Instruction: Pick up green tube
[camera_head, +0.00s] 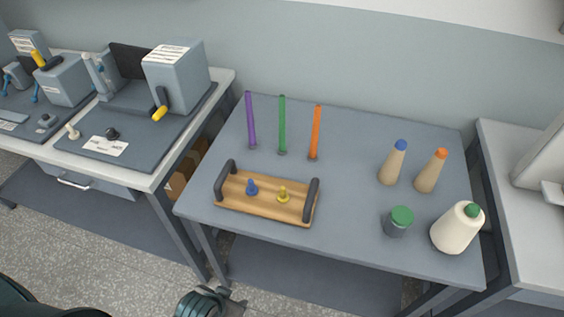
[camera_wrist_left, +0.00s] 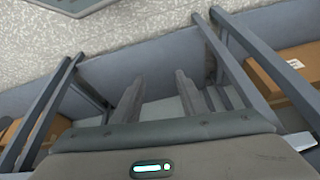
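The green tube (camera_head: 282,125) stands upright on the grey table (camera_head: 350,140), between a purple tube (camera_head: 250,120) on its left and an orange tube (camera_head: 315,132) on its right. My left gripper (camera_head: 207,300) is at the bottom edge of the head view, in front of the table and well away from the tubes. In the left wrist view its two fingers (camera_wrist_left: 160,80) are apart with nothing between them. No tube shows in that view. My right gripper is in neither view.
A wooden tray (camera_head: 240,204) with dark handles holds a blue peg (camera_head: 252,187) and a yellow peg (camera_head: 283,194), in front of the tubes. Cones (camera_head: 393,165), a green-lidded jar (camera_head: 397,224) and a cream bobbin (camera_head: 455,230) stand at the right. The table's middle is clear.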

